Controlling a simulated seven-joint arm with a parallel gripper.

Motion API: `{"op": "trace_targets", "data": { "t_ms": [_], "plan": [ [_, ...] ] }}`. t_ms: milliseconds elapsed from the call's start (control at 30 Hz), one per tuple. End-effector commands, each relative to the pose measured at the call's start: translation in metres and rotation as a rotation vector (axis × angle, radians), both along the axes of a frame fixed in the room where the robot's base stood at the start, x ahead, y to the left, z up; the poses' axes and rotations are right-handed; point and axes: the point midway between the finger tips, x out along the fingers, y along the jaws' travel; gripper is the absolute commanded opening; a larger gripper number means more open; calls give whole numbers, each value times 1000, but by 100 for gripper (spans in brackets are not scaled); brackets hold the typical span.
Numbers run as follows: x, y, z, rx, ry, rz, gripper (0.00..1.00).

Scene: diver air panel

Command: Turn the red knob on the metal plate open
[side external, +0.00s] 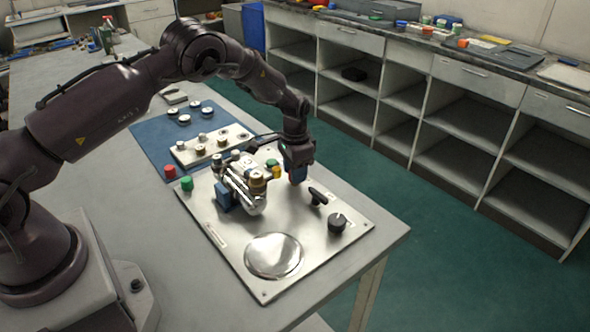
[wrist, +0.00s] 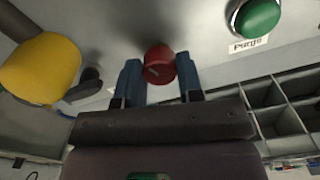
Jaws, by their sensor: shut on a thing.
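The red knob (wrist: 159,64) sits between the two blue fingers of my gripper (wrist: 161,82) in the wrist view. The fingers are shut on its sides. A pale mark shows on the knob's face. In the side view my gripper (side external: 297,174) points down at the far side of the metal plate (side external: 302,226). I cannot tell the knob's exact turn angle.
A yellow knob (wrist: 40,68) stands left of my gripper, and a green knob (wrist: 258,17) labelled Purge stands at upper right. The plate also carries silver valve fittings (side external: 243,190), a black lever (side external: 317,196), a black knob (side external: 337,222) and a round metal disc (side external: 273,256).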

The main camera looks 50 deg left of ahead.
Motion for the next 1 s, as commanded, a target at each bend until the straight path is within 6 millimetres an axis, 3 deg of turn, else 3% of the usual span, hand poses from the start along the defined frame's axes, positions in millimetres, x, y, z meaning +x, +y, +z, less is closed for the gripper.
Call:
{"op": "trace_targets", "data": {
  "t_ms": [1000],
  "plan": [
    [0, 0, 1, 0, -1, 908, 11]
  ]
}}
